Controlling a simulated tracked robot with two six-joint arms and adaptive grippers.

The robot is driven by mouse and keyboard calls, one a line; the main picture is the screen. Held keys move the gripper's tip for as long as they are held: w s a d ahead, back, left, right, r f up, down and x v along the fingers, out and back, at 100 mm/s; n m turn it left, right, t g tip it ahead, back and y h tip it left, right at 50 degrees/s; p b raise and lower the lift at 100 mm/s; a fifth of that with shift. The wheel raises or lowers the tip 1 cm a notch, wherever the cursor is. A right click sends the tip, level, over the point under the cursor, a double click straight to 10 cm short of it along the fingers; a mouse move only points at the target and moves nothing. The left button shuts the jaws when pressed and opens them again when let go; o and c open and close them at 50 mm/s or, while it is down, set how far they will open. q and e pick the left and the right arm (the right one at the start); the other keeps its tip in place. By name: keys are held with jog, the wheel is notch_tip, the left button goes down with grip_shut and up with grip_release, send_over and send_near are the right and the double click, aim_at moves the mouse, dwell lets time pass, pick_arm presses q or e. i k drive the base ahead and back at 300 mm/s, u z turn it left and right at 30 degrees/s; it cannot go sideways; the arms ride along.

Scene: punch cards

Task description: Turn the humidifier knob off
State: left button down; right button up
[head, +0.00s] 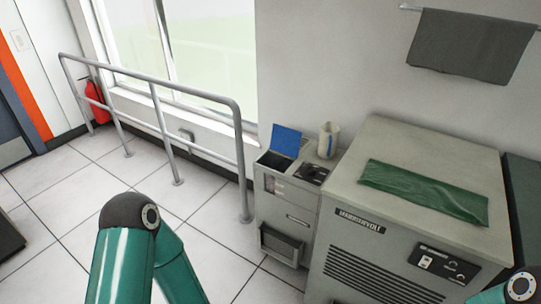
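A grey cabinet, apparently the humidifier (347,261), stands at the lower right with a dark nameplate and a slotted grille on its front. A black control panel (441,265) sits at the right of that front. It carries a white switch plate (426,262) and two small round knobs, an upper one (452,265) and a lower one (460,278). Their settings are too small to read. Teal links of my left arm show at the bottom left, and part of my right arm shows at the bottom right corner, near the panel. Neither gripper is in view.
A green cloth (424,192) lies on the cabinet top. A smaller grey unit (285,216) beside it bears a blue flap (286,141) and a pale cup (328,140). A metal railing (180,88) runs by the window.

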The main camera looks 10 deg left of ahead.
aim_at(311, 171)
jog(key=u, duration=0.6)
jog(key=i, duration=1.25)
jog(key=u, duration=0.45)
jog(key=k, duration=0.7)
jog(key=u, duration=0.15)
jog(key=i, duration=0.8)
jog(key=z, duration=0.1)
